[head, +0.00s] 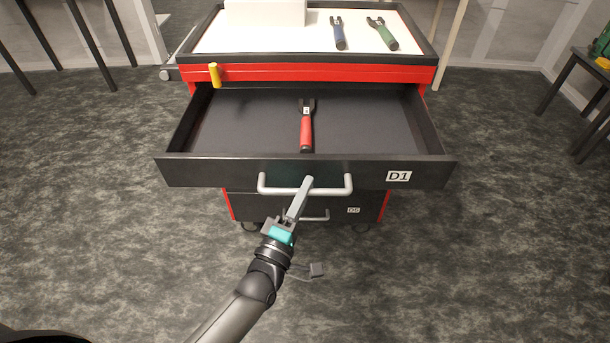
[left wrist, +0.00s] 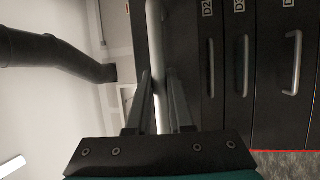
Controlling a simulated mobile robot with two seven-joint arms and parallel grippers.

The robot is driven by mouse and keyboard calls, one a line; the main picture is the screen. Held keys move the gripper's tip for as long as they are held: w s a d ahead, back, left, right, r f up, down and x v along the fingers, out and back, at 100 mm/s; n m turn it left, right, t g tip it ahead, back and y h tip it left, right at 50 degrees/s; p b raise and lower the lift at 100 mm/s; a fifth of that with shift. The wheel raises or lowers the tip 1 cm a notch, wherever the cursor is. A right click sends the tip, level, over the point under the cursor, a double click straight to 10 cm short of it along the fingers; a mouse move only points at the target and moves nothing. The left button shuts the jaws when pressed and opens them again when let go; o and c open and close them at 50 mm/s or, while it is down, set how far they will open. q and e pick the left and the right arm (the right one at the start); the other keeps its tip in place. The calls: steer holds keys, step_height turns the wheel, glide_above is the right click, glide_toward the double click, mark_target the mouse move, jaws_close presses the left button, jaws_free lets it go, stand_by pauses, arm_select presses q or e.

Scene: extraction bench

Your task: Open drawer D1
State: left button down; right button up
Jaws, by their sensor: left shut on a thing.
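Drawer D1 (head: 230,174) is the top drawer of a red and black tool cabinet and is pulled far out, its inside in full view. A red-handled tool (head: 306,127) lies in it. Its pale bar handle (head: 331,191) runs across the front. My left gripper (head: 306,184) is shut on this handle, near its middle, reaching in from below. In the left wrist view the handle (left wrist: 155,60) passes between the two fingers of the left gripper (left wrist: 160,95). My right gripper is in neither view.
The cabinet top (head: 270,42) carries a blue-handled tool (head: 339,35), a green-handled tool (head: 385,36) and a white box (head: 265,12). A dark table (head: 580,62) stands at the right.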

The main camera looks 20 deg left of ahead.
arm_select(q)
steer(key=shift+s+d, duration=0.15)
steer(key=shift+s, duration=0.35)
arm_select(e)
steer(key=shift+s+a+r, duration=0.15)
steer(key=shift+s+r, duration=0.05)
arm_select(q)
steer(key=c, duration=0.8)
jaws_free()
steer(key=shift+s, duration=0.1)
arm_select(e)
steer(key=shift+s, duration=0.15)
